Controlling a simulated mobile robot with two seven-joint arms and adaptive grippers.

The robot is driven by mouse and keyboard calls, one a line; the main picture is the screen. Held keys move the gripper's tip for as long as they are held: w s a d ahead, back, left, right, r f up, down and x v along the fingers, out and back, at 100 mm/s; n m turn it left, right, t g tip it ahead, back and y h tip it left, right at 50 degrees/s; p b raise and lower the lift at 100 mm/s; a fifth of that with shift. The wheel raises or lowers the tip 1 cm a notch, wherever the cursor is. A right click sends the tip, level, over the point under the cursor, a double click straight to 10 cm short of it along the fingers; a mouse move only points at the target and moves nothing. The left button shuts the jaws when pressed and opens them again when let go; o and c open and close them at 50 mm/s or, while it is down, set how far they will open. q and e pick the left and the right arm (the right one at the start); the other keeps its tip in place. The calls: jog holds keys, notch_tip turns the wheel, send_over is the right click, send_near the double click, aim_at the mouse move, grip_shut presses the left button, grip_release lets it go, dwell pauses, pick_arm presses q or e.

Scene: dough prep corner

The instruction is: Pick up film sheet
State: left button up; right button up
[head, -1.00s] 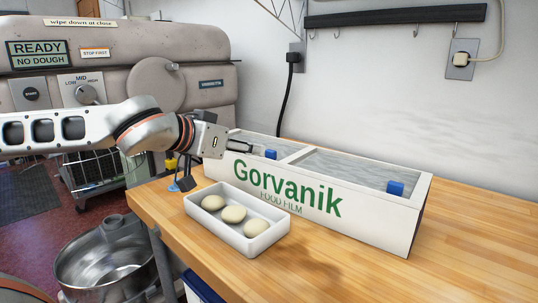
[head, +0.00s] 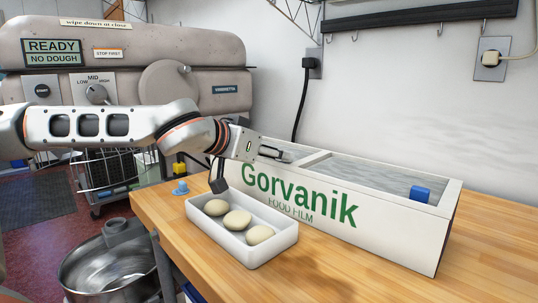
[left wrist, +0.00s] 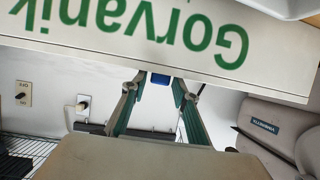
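The long white film box (head: 400,235), lettered Gorvanik Food Film, stands on the wooden table with two compartments of greyish film on top. The right film sheet (head: 375,175) carries a blue tab (head: 420,193). The left film sheet (head: 285,148) is mostly behind my left gripper (head: 287,156), which is low at that compartment. In the left wrist view, its two fingers (left wrist: 159,82) are apart on either side of a blue tab (left wrist: 160,79), with gaps showing. In the head view that tab is hidden by the gripper. My right gripper is not in view.
A white tray (head: 246,252) with three dough balls stands in front of the box. A small blue object (head: 181,188) lies at the table's left end. A steel bowl (head: 105,265) and a large mixer (head: 120,60) are at left. The table's front right is clear.

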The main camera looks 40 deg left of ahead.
pick_arm(q)
jog(key=c, duration=0.5)
jog(key=shift+r, duration=0.2)
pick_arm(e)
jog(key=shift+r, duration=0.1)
pick_arm(q)
jog(key=shift+r, duration=0.25)
notch_tip(320, 180, up, 7)
jog(key=shift+s+f+p, duration=0.1)
jog(key=shift+f+p, duration=0.05)
jog(key=shift+p, duration=0.65)
notch_tip(320, 180, up, 12)
jog(key=p, duration=0.3)
jog(key=shift+r, duration=0.25)
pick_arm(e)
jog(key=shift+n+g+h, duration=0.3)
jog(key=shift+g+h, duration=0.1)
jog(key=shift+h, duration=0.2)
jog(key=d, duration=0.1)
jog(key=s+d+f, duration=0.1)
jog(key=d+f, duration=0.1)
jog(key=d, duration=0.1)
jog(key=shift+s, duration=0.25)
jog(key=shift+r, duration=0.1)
